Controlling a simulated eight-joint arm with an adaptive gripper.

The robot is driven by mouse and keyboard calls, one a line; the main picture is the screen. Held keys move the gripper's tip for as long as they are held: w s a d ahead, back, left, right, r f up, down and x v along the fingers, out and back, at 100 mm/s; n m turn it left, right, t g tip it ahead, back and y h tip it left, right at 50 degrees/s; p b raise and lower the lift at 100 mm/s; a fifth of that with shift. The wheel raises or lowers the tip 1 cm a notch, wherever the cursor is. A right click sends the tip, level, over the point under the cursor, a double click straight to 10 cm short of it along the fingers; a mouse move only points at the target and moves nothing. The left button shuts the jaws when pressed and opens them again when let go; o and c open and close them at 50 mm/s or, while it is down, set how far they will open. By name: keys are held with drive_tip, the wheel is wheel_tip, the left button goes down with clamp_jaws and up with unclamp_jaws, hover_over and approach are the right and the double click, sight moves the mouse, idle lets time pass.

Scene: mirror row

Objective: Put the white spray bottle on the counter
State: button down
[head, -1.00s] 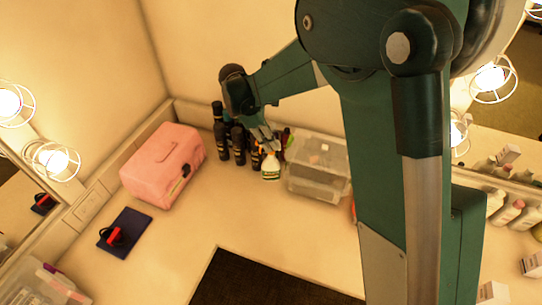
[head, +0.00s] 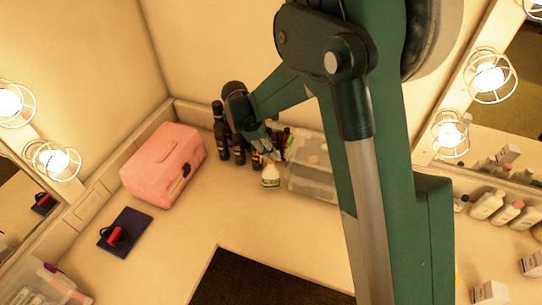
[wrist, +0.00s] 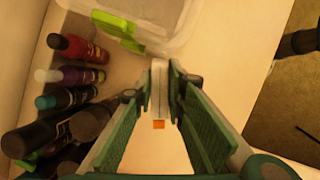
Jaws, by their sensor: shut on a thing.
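The white spray bottle (head: 270,176) has a green-marked label and an orange part near its top. My gripper (head: 263,146) is above it, with the fingers around its upper part. In the wrist view my gripper (wrist: 159,75) is shut on the white spray bottle (wrist: 159,100), whose orange tip shows between the fingers. The bottle looks upright, low over or on the counter (head: 190,225); I cannot tell whether its base touches.
Several dark bottles (head: 221,130) stand close to the left of my gripper. A clear plastic bin (head: 312,178) is close on the right. A pink case (head: 162,165), a dark blue pad (head: 125,232) and a dark mat (head: 265,283) lie around. The counter between them is clear.

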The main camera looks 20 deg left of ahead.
drive_tip(key=shift+f, duration=1.1)
drive_tip(key=c, duration=2.3)
unclamp_jaws()
drive_tip(key=shift+r, duration=0.2)
drive_tip(key=v, duration=1.2)
drive_tip(key=shift+b, duration=0.35)
